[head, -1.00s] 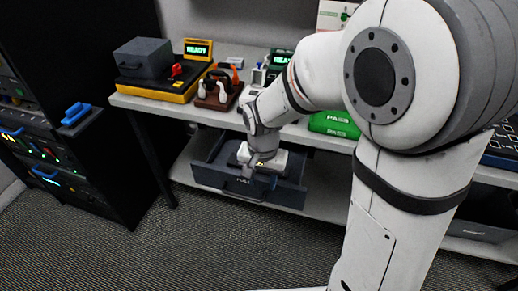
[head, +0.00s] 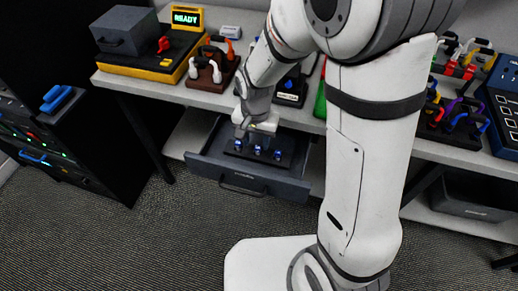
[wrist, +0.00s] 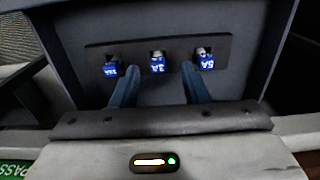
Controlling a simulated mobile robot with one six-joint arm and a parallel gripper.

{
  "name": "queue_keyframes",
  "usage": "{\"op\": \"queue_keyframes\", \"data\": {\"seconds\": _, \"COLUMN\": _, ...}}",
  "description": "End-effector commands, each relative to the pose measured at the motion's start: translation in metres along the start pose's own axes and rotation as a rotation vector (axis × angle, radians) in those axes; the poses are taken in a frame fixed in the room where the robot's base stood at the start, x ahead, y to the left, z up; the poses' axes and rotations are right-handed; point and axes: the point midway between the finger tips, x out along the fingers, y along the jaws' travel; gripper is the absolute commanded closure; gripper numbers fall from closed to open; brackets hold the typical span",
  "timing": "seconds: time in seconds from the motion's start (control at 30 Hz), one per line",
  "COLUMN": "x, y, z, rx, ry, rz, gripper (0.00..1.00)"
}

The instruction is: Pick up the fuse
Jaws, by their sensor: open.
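Three blue-and-silver fuses stand in a row in a dark holder strip (wrist: 100,47) inside an open grey drawer (head: 262,185). In the wrist view the left fuse (wrist: 112,68) has an unclear label, the middle fuse (wrist: 157,64) seems to read 3A, and the right fuse (wrist: 205,60) seems to read 5A. All three also show in the head view, the middle one (head: 257,150) among them. My gripper (wrist: 159,72) is open and empty, its fingers either side of the middle fuse in the picture. Its height above the fuse is unclear.
The drawer walls surround the holder. Above it is a workbench (head: 125,80) with a yellow-black READY tester (head: 160,62) and a brown cable stand (head: 208,75). A black rack (head: 95,150) stands at left. The carpet (head: 150,240) in front is clear.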

Motion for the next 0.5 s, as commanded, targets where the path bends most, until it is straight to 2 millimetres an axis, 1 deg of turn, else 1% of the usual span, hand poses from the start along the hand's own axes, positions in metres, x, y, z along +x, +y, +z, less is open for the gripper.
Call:
{"op": "queue_keyframes", "data": {"seconds": 0.03, "x": 0.010, "y": 0.003, "z": -0.003, "rx": 0.002, "ry": -0.004, "rz": 0.004, "gripper": 0.59}}
{"op": "queue_keyframes", "data": {"seconds": 0.1, "x": 0.020, "y": 0.004, "z": -0.006, "rx": 0.003, "ry": -0.004, "rz": 0.004, "gripper": 0.59}}
{"op": "queue_keyframes", "data": {"seconds": 0.2, "x": 0.032, "y": 0.004, "z": -0.005, "rx": 0.002, "ry": -0.004, "rz": 0.003, "gripper": 0.59}}
{"op": "queue_keyframes", "data": {"seconds": 0.3, "x": 0.037, "y": 0.004, "z": -0.006, "rx": 0.002, "ry": -0.002, "rz": 0.002, "gripper": 0.59}}
{"op": "queue_keyframes", "data": {"seconds": 0.5, "x": 0.038, "y": 0.004, "z": -0.006, "rx": 0.003, "ry": -0.001, "rz": 0.001, "gripper": 0.59}}
